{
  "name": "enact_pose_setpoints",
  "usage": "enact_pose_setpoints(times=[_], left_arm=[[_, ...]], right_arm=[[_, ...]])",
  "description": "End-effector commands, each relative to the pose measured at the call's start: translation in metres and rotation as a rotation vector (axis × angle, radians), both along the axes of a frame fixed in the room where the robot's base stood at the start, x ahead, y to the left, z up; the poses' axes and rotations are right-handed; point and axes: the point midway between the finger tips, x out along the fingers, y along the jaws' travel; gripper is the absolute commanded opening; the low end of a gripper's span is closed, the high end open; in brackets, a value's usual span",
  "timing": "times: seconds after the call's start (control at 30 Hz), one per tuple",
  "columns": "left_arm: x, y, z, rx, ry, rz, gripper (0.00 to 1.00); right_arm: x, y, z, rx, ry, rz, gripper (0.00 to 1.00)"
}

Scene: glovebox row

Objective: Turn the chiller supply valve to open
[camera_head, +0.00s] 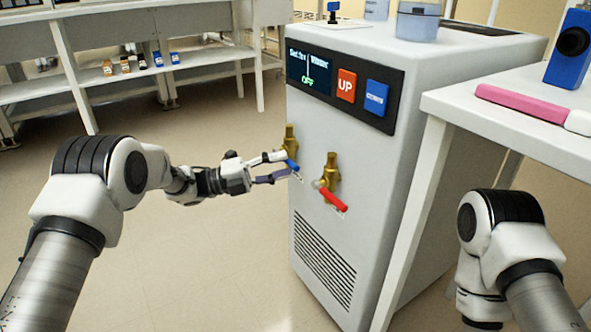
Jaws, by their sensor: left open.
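The chiller (355,130) is a light grey box with two brass valves on its front. The left valve (290,137) has a blue lever (292,165) that slants down to the right. The right valve (331,178) has a red lever (333,200), also slanting down to the right. The small labels by the levers are too small to read. My left gripper (283,166) is open at the blue lever, one finger above and one below its end. I cannot tell whether they touch it. My right arm shows at lower right; its gripper is out of view.
A white table (500,125) with a pink-handled tool (535,104) stands close on the right. Shelving (120,82) stands at the back left. The floor between is clear.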

Motion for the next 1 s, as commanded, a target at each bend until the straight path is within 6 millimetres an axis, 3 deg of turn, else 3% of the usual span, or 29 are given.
enact_pose_setpoints(times=[0.1,0.2,0.43,0.47,0.5,0.57,1.0], left_arm=[[0.004,-0.02,0.0,0.0,0.0,-0.002,0.4],[0.006,-0.028,0.003,0.0,0.003,0.0,0.4],[0.007,-0.03,0.005,-0.001,0.005,0.001,0.4],[0.007,-0.03,0.005,-0.001,0.005,0.001,0.33],[0.007,-0.03,0.005,-0.001,0.005,0.001,0.19],[0.007,-0.029,0.005,0.0,0.006,0.002,0.0],[0.007,-0.029,0.008,-0.019,0.032,0.002,0.0]], right_arm=[[0.001,0.0,-0.012,0.0,-0.001,-0.003,0.4],[0.001,0.0,-0.014,0.0,-0.002,-0.004,0.4],[0.001,0.0,-0.012,0.0,-0.002,-0.004,0.4],[0.001,0.0,-0.012,0.0,-0.002,-0.004,0.4],[0.001,0.0,-0.012,0.0,-0.002,-0.004,0.4],[0.001,0.0,-0.012,0.0,-0.002,-0.004,0.4],[0.0,0.0,-0.006,0.0,-0.001,-0.003,0.4]])
